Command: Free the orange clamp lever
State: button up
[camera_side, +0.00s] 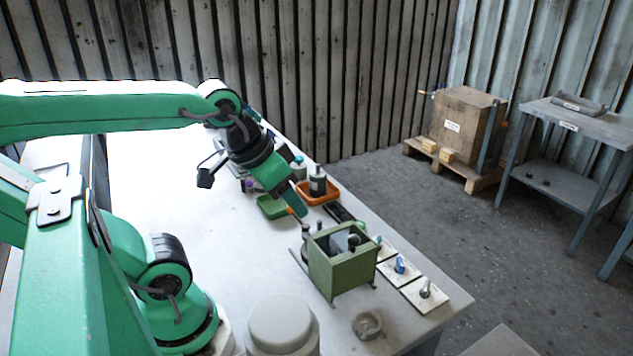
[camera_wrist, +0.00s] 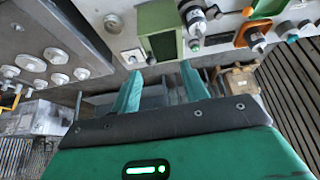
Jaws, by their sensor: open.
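The green blower housing (camera_side: 325,275) stands on the white table in the side view, its open top showing pale and dark parts inside. A green box-like part with a dark opening (camera_wrist: 142,20) shows at the top of the wrist view. I cannot clearly pick out the orange clamp lever. A small orange spot (camera_side: 290,211) shows beside my fingers in the side view, too small to identify. My gripper (camera_side: 298,210) points down and right, above and behind the housing and apart from it. Its green fingers are spread with nothing between them in the wrist view (camera_wrist: 162,86).
An orange tray (camera_side: 330,188) with a dark bottle (camera_side: 318,182) and a green tray (camera_side: 268,212) lie behind the housing. Several pale plates with knobs, one with a blue knob (camera_side: 400,265), line the right table edge. The table's front left is mostly clear.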

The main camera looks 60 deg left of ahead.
jog(key=w+a+f+n+g, duration=0.1)
jog(key=w+a+f+n, duration=0.2)
jog(key=a+n, duration=0.4)
jog(key=w+a+f+n+g, duration=0.1)
jog(key=w+a+f+n, duration=0.2)
jog(key=a+f+n, duration=0.2)
jog(key=w+a+f+n+g+y, duration=0.1)
jog(key=w+a+f+n, duration=0.2)
jog(key=a+n, duration=0.7)
jog(key=shift+w+a+f+g, duration=0.35)
jog(key=shift+a+f+g, duration=0.05)
jog(key=shift+f, duration=0.5)
jog(key=shift+f, duration=0.15)
jog(key=shift+w+a+f, duration=0.1)
jog(key=shift+w+f, duration=0.15)
jog(key=shift+f, duration=1)
jog(key=shift+w+a+f, duration=0.1)
jog(key=shift+w+f, duration=0.15)
jog(key=shift+f, duration=0.95)
jog(key=shift+w+f, duration=0.25)
jog(key=shift+f, duration=1)
jog(key=shift+c, duration=0.3)
grip_shut()
